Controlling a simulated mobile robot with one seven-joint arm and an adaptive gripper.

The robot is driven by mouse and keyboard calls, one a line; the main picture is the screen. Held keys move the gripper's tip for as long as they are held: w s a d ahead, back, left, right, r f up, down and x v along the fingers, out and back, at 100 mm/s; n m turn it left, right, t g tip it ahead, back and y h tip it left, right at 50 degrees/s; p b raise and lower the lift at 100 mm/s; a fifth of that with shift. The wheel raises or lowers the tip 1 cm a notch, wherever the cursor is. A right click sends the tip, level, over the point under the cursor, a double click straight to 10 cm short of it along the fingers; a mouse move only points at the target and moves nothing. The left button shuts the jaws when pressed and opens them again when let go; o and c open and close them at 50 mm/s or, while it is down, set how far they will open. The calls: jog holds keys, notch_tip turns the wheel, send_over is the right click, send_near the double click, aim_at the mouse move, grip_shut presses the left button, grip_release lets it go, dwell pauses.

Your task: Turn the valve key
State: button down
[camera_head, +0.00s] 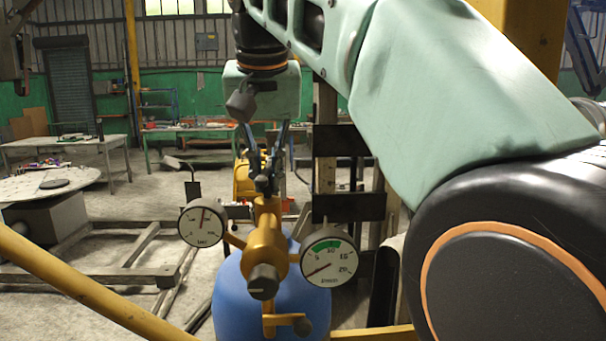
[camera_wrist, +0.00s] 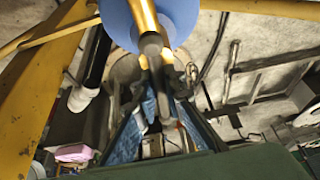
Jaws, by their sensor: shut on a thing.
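A brass valve body (camera_head: 266,238) with two round gauges stands on top of a blue cylinder (camera_head: 228,300). The left gauge (camera_head: 201,223) and the right gauge (camera_head: 328,256) face me, and a dark knob (camera_head: 263,281) points toward me. My gripper (camera_head: 266,186) reaches down from above and is shut at the top of the valve. The valve key between its fingertips is mostly hidden. In the wrist view my gripper (camera_wrist: 165,80) closes just beside the valve, with the dark knob (camera_wrist: 151,43) and the blue cylinder (camera_wrist: 182,14) beyond it.
A yellow rail (camera_head: 90,290) crosses the lower left. A wooden frame (camera_head: 120,272) lies on the floor behind it. Workbenches (camera_head: 75,143) and a round pale table (camera_head: 45,186) stand farther back at left. Dark plates on a post (camera_head: 345,207) stand close behind the right gauge.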

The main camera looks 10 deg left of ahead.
jog(key=shift+r+n+p, duration=0.2)
jog(key=shift+n+p, duration=0.25)
jog(key=shift+n, duration=0.05)
jog(key=shift+f+n+y, duration=0.15)
jog(key=shift+n+y, duration=0.15)
jog(key=shift+n, duration=0.2)
jog(key=c, duration=2)
grip_release()
jog(key=shift+o, duration=0.2)
jog(key=v, duration=0.7)
jog(key=shift+r, duration=0.25)
